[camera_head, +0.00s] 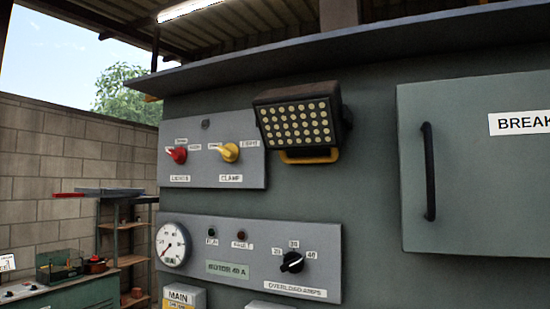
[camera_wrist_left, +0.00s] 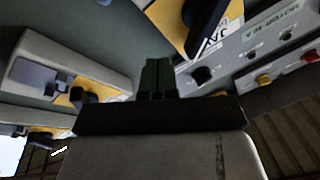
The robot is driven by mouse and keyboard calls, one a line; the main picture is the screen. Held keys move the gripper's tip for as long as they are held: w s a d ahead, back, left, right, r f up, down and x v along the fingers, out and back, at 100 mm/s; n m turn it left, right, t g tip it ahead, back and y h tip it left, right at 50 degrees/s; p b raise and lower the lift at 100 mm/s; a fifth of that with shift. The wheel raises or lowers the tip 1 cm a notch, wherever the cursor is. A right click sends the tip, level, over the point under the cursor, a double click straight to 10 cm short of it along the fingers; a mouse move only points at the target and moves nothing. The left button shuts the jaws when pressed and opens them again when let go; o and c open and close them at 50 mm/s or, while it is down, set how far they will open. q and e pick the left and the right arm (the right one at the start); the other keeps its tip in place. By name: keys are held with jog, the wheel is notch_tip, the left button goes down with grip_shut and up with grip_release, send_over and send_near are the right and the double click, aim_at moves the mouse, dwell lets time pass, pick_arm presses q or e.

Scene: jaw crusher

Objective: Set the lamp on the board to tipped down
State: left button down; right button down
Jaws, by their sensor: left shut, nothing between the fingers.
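The lamp (camera_head: 296,120) is a dark box with rows of pale round bulbs, mounted high on the grey-green board (camera_head: 370,200) in the head view. Its bulb face points outward toward me, and I cannot tell its exact tilt. A yellow handle bar (camera_head: 309,157) runs along its lower edge. My left gripper (camera_wrist_left: 158,76) shows only in the left wrist view. Its dark fingers are together with nothing between them. The lamp cannot be made out in that view, so the distance between them is unclear. My right gripper is in neither view.
Left of the lamp is a plate with a red knob (camera_head: 178,154) and a yellow knob (camera_head: 229,152). Below are a gauge (camera_head: 173,245) and a black selector (camera_head: 291,262). A breaker door (camera_head: 470,170) with a handle stands right. The wrist view shows a yellow plate (camera_wrist_left: 168,22) near the fingers.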

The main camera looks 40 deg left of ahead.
pick_arm(q)
notch_tip(320, 180, up, 28)
jog(key=a+m+t+h, duration=0.2)
jog(key=m+t+h, duration=0.3)
jog(key=m+h, duration=1.55)
jog(key=s+a+r+m+g+y, duration=0.3)
jog(key=s+a+r+m, duration=0.15)
jog(key=a+r, duration=0.4)
jog(key=shift+g, duration=0.3)
jog(key=p+x, duration=0.3)
jog(key=x, duration=0.2)
jog(key=a+r+p+x, duration=0.1)
jog(key=p+x, duration=0.2)
jog(key=x, duration=0.2)
jog(key=p+x, duration=0.3)
jog(key=x, duration=0.2)
jog(key=shift+a+r, duration=0.25)
jog(key=shift+a, duration=0.1)
jog(key=shift+d, duration=0.1)
